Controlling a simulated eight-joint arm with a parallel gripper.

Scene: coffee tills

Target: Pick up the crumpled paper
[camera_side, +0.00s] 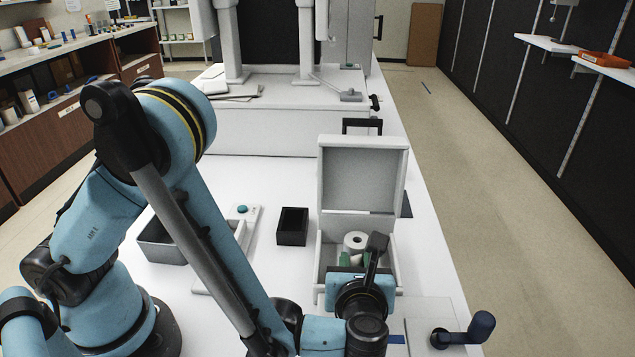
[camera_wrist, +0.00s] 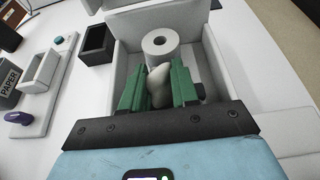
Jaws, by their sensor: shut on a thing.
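The crumpled paper (camera_wrist: 160,84) is a small whitish lump between the two green fingers of my gripper (camera_wrist: 158,88) in the wrist view. The fingers are shut on it, one on each side, and hide its sides. My gripper reaches down into an open white box (camera_side: 323,262), whose lid (camera_side: 362,175) stands up at the back. In the side view my wrist hides most of the fingers and the paper. I cannot tell whether the paper touches the box floor.
A white paper roll (camera_wrist: 160,43) stands in the box just behind the paper. A black open container (camera_side: 292,226) is left of the box. A grey tray (camera_side: 160,245) lies further left, and a crank handle (camera_side: 467,332) is at front right.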

